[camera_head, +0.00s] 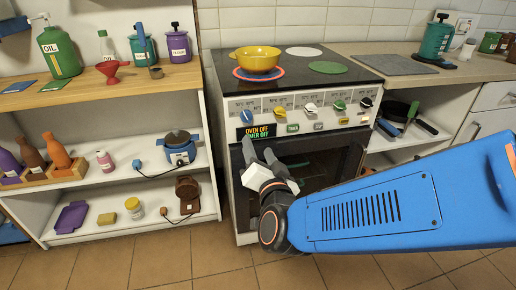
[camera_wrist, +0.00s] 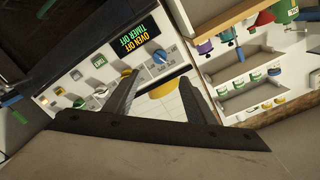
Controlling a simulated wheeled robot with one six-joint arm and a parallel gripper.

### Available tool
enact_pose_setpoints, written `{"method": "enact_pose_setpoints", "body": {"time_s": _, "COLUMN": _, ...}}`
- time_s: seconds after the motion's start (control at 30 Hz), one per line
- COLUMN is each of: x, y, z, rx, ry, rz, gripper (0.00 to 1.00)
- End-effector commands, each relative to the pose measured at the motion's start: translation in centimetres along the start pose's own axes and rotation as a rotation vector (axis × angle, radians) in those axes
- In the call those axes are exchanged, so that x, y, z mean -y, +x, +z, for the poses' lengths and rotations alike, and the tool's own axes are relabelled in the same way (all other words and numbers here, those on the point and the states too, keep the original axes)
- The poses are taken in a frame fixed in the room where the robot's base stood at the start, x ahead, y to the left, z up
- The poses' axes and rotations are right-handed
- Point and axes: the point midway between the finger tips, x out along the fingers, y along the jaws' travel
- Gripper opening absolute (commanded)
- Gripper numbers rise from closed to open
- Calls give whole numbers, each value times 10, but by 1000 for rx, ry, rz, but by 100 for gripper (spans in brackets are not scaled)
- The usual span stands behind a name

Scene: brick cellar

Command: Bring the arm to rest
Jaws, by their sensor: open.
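My gripper (camera_head: 260,152) is in front of the stove (camera_head: 236,185), near the left part of its control panel and the top of the oven door. In the head view my blue arm reaches in from the right. The gripper's two fingers are spread and nothing is between them. In the wrist view the open fingers (camera_wrist: 162,85) point toward the panel, with the blue knob (camera_wrist: 159,58) and the display (camera_wrist: 141,41) beyond them. The display reads "OVEN OFF" and "TIMER OFF". Part of the oven door (camera_head: 345,160) is hidden behind my arm.
A yellow pot (camera_head: 258,60) stands on the left front burner. A shelf unit (camera_head: 100,108) with bottles and small appliances stands to the left. Tiled floor (camera_head: 130,268) is clear in front.

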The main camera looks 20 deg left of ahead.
Motion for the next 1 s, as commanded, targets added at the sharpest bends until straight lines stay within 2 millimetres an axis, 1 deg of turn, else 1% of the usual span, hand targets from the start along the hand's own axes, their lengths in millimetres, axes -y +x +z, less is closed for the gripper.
{"method": "enact_pose_setpoints", "body": {"time_s": 0.27, "x": 0, "y": 0, "z": 0, "rx": 0, "ry": 0, "rz": 0, "gripper": 50}}
{"method": "enact_pose_setpoints", "body": {"time_s": 0.43, "x": -9, "y": 3, "z": -10, "rx": 22, "ry": -5, "rz": 9, "gripper": 50}}
{"method": "enact_pose_setpoints", "body": {"time_s": 0.6, "x": -34, "y": 6, "z": -35, "rx": 96, "ry": -25, "rz": 35, "gripper": 50}}
{"method": "enact_pose_setpoints", "body": {"time_s": 0.73, "x": -58, "y": 1, "z": -55, "rx": 164, "ry": -53, "rz": 60, "gripper": 50}}
{"method": "enact_pose_setpoints", "body": {"time_s": 0.87, "x": -83, "y": -10, "z": -73, "rx": 231, "ry": -85, "rz": 90, "gripper": 50}}
{"method": "enact_pose_setpoints", "body": {"time_s": 1.0, "x": -111, "y": -27, "z": -90, "rx": 302, "ry": -124, "rz": 130, "gripper": 50}}
